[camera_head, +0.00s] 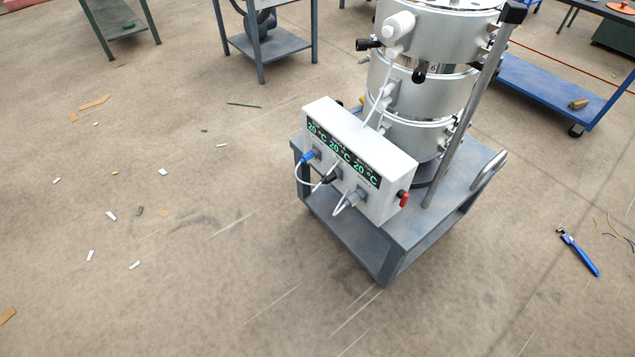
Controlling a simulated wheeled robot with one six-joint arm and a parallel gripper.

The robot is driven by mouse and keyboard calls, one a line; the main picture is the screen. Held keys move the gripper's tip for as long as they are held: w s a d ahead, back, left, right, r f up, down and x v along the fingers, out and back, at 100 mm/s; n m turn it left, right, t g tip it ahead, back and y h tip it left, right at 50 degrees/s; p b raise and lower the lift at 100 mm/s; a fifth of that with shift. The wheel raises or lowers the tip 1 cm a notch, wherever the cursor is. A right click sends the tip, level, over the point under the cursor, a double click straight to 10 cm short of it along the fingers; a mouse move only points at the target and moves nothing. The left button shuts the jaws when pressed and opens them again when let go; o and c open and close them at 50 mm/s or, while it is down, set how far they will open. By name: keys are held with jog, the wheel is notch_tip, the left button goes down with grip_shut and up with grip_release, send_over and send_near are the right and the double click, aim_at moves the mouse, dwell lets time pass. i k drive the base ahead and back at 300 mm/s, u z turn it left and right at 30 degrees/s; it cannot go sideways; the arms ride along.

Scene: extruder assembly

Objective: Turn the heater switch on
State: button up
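The heater control box (350,165) is white and sits on a grey cart (405,255), in front of a silver cylindrical extruder (420,85). Its dark display shows three green readings of 20 °C. Below the display, plugs with cables enter the box, one of them blue (307,156). A small red part (404,199), which looks like the switch, sticks out of the box's right end. It is too small to tell its position. My gripper is not in this view.
The concrete floor in front and to the left is open, with scattered scraps. A blue-handled tool (580,252) lies on the right. A blue cart (550,92) and green and grey tables (268,45) stand behind. A grey post (465,115) rises beside the extruder.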

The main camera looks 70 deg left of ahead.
aim_at(402, 196)
jog(key=u, duration=1.5)
jog(key=k, duration=0.5)
jog(key=z, duration=0.85)
jog(key=i, duration=0.6)
jog(key=u, duration=0.55)
